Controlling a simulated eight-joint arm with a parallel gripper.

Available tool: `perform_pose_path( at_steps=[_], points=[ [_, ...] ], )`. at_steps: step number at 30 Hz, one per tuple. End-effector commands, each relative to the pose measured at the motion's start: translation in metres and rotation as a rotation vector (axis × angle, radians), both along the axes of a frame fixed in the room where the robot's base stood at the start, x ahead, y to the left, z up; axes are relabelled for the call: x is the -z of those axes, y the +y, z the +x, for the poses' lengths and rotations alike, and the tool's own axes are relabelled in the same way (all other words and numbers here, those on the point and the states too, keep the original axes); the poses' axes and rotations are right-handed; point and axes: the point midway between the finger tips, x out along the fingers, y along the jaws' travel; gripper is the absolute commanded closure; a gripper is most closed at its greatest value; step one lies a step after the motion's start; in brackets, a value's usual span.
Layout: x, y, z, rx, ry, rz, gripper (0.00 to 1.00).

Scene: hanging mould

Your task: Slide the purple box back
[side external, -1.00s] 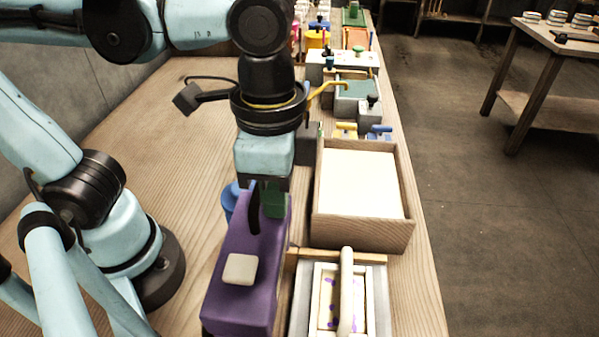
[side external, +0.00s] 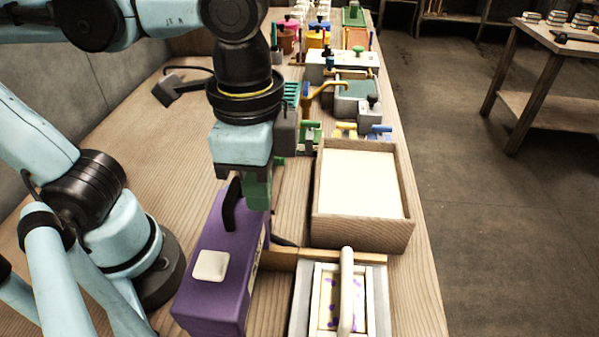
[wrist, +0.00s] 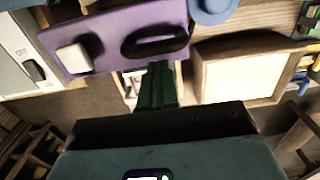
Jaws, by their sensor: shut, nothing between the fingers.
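The purple box (side external: 225,250) lies on the wooden bench in front of my arm's base, with a black handle and a pale square knob on top. In the side view my gripper (side external: 258,200) points down at the box's right side, near its far end, with dark green fingers shut and empty. In the wrist view the purple box (wrist: 120,38) spans the upper left, and the shut fingertips (wrist: 157,72) are beside its edge near the black handle. I cannot tell whether the fingers touch the box.
A wooden tray with a pale inside (side external: 318,215) stands to the right of my gripper. A grey mould frame with a pale handle (side external: 300,300) is at the front right. Several tools and pots crowd the far bench. Bare bench lies left of the gripper.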

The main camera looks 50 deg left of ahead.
Motion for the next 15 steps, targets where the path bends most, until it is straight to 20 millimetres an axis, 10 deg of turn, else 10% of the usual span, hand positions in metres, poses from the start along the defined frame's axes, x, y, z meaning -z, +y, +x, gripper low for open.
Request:
perform_pose_path(
  at_steps=[15],
  points=[
    [-0.030, 0.000, 0.000, 0.000, 0.000, 0.000, 1.00]
  ],
)
